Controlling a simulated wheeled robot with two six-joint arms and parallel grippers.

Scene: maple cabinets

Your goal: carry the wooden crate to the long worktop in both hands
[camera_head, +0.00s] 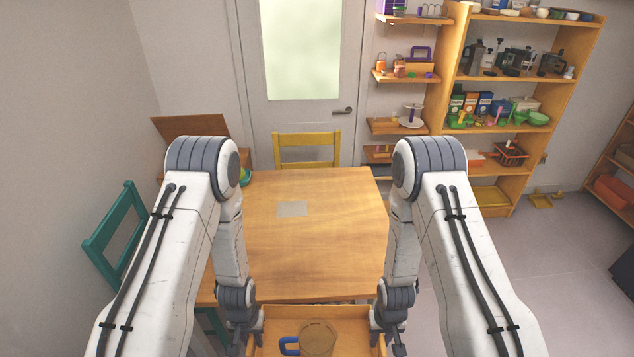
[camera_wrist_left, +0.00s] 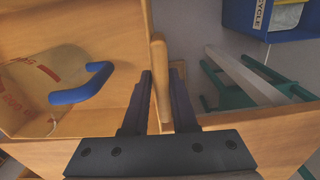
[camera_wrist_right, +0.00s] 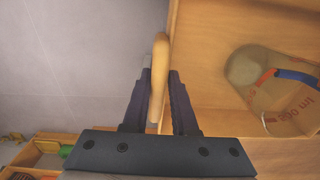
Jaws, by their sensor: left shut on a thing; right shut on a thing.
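The wooden crate (camera_head: 312,312) is at the bottom middle of the head view, at the table's near edge. A clear measuring jug (camera_head: 318,338) with a blue handle is in it; the left wrist view shows the jug (camera_wrist_left: 40,90) with red markings, and it also shows in the right wrist view (camera_wrist_right: 255,75). My left gripper (camera_wrist_left: 158,88) is shut on the crate's left handle bar (camera_wrist_left: 158,60). My right gripper (camera_wrist_right: 159,90) is shut on its right handle bar (camera_wrist_right: 161,60). The crate's near side is cut off in the head view.
The wooden table (camera_head: 330,240) is mostly bare, with a grey rectangle (camera_head: 292,208) on it. A teal chair (camera_head: 115,225) stands left and a yellow chair (camera_head: 307,148) behind. Shelves (camera_head: 485,140) stand back right. Floor (camera_head: 500,265) at right is clear. A blue bin (camera_wrist_left: 245,15) shows in the left wrist view.

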